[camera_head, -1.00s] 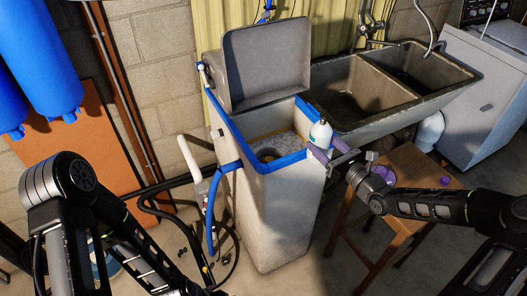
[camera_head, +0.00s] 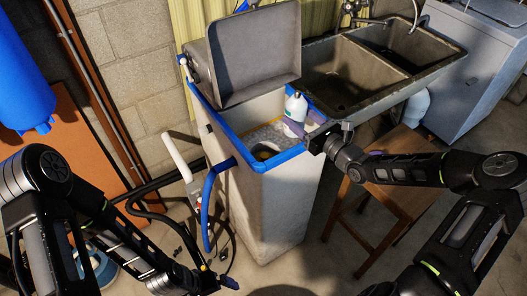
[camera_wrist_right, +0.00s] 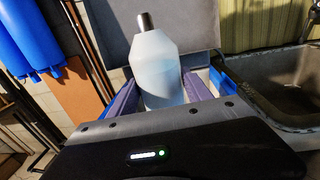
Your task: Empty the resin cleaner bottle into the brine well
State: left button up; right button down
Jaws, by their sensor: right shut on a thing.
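The white resin cleaner bottle (camera_head: 295,108) is held close to upright at the right rim of the open softener tank (camera_head: 265,205), over or just inside the opening. My right gripper (camera_head: 312,127) is shut on its lower part from the right. In the right wrist view the bottle (camera_wrist_right: 160,75) stands between the purple fingers, with a dark metallic top. The round brine well (camera_head: 264,151) shows inside the tank, left of and below the bottle; part of it is hidden by the front rim. My left gripper (camera_head: 225,281) is low at the front, its jaws unclear.
The grey lid (camera_head: 245,55) stands raised behind the opening. A double concrete sink (camera_head: 345,75) is to the right, with a wooden stool (camera_head: 385,210) below my right arm. Blue and black hoses (camera_head: 208,205) run along the tank's left side.

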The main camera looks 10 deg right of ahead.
jog(key=shift+a+n, duration=0.3)
jog(key=shift+a, duration=0.05)
jog(key=shift+w+r+n, duration=0.1)
jog(key=shift+r+n, duration=0.5)
jog(key=shift+n, duration=0.5)
jog(key=shift+a+f+n+g+h, duration=0.15)
jog(key=shift+n+g+h, duration=0.3)
jog(key=shift+n, duration=0.35)
jog(key=shift+a+f+n+h+b, duration=0.35)
jog(key=shift+f+n+b, duration=0.45)
jog(key=shift+n, duration=0.3)
jog(key=shift+d+r+n, duration=0.15)
jog(key=shift+r+n, duration=0.35)
jog(key=shift+r, duration=0.05)
jog(key=shift+d+f+n+h+b, duration=0.25)
jog(key=shift+n+h+b, duration=0.25)
jog(key=shift+n+b, duration=0.4)
jog(key=shift+d+f+g+b, duration=0.1)
jog(key=shift+d+g+b, duration=0.15)
jog(key=shift+b, duration=0.2)
jog(key=shift+r+p, duration=0.2)
jog(key=shift+p, duration=0.15)
jog(key=shift+f, duration=0.1)
